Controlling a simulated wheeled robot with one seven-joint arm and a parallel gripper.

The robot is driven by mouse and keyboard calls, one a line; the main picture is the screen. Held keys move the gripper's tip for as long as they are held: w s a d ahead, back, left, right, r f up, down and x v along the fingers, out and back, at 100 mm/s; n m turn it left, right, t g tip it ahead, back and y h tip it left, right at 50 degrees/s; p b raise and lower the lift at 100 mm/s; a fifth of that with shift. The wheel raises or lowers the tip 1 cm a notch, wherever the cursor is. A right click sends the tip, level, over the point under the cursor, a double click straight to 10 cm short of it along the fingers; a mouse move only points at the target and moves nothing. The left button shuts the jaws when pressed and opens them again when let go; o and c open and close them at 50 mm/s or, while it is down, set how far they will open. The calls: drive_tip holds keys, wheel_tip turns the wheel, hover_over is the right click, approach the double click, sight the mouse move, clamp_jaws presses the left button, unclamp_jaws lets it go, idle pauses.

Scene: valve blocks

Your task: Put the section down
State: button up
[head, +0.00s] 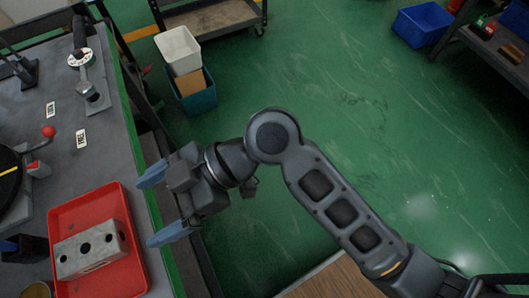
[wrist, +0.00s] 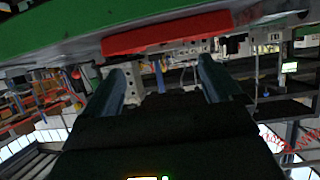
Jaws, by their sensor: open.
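A grey metal valve block section (head: 88,254) with round holes lies in the red tray (head: 88,212) on the workbench, at lower left in the head view. My gripper (head: 155,207) is open, with its two blue fingers apart and nothing seen between them. It is at the bench's green right edge, to the right of the tray and apart from the block. In the wrist view my gripper (wrist: 162,82) also shows open, and the red tray (wrist: 165,36) is above its fingers.
The bench (head: 105,150) carries a gauge (head: 80,57), two white labels and a red-knobbed lever (head: 48,132) beyond the tray. A black round fixture (head: 10,175) is left of the tray. Bins (head: 178,50) stand on the floor beyond my arm. Open green floor lies right.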

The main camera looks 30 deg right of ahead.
drive_tip(key=s+d+f+m+t+h, duration=0.4)
drive_tip(key=d+m, duration=0.2)
drive_tip(key=d, duration=0.3)
drive_tip(key=s+d+f+m+t+h, duration=0.3)
drive_tip(key=d+f+m+t+h, duration=0.15)
drive_tip(key=d, duration=0.45)
drive_tip(key=s+d+r+m+t+h, duration=0.5)
drive_tip(key=s+d+r, duration=0.4)
drive_tip(key=s, duration=0.5)
wheel_tip(320, 180, up, 2)
drive_tip(key=shift+s+d+r+m, duration=0.2)
drive_tip(key=shift+r+m, duration=0.05)
drive_tip(key=shift+m, duration=0.1)
